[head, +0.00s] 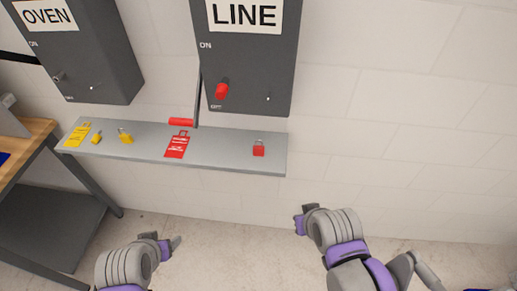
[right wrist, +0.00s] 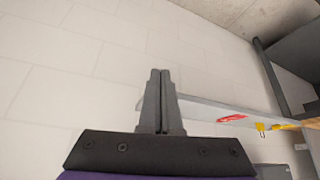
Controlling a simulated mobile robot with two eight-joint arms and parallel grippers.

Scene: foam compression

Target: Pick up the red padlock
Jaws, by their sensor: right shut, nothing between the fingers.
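A workbench (head: 22,150) stands left. Space right of the shelf is free.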

